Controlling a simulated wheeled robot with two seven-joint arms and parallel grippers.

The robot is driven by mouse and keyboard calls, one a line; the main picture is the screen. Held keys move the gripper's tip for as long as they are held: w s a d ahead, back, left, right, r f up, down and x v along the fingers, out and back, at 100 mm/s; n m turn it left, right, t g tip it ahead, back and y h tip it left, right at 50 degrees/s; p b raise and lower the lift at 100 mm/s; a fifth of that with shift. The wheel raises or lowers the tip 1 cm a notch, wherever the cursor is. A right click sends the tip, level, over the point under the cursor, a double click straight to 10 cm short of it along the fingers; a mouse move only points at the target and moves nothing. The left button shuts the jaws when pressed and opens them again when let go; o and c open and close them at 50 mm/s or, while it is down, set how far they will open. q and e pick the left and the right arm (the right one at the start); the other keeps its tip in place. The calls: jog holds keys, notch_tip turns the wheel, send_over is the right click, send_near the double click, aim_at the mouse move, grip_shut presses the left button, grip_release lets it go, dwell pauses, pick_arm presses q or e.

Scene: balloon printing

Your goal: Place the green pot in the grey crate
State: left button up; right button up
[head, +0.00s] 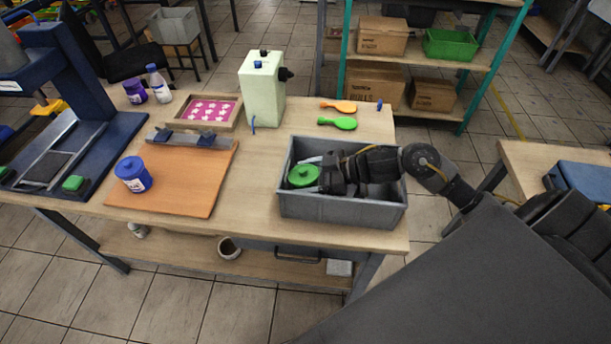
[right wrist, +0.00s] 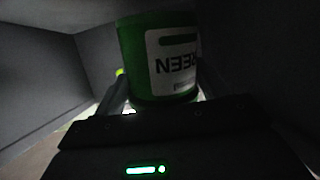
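My right gripper (head: 322,178) reaches into the crate from the right, at the pot. In the right wrist view the green pot (right wrist: 158,58) sits between the two fingers, which look closed against its sides. Its white label reads upside down there. I cannot tell if the pot's base touches the crate floor. My left gripper is not in view.
A blue pot (head: 133,174) stands on an orange board (head: 178,182). A blue press (head: 75,125) stands left.

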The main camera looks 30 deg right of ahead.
jog(key=shift+r, duration=0.15)
jog(key=shift+r, duration=0.25)
jog(key=v, duration=0.6)
jog(key=shift+s+d+r, duration=0.1)
jog(key=shift+r, duration=0.1)
jog(key=shift+s+d+r, duration=0.35)
jog(key=shift+d+r, duration=0.05)
jog(key=shift+d, duration=0.05)
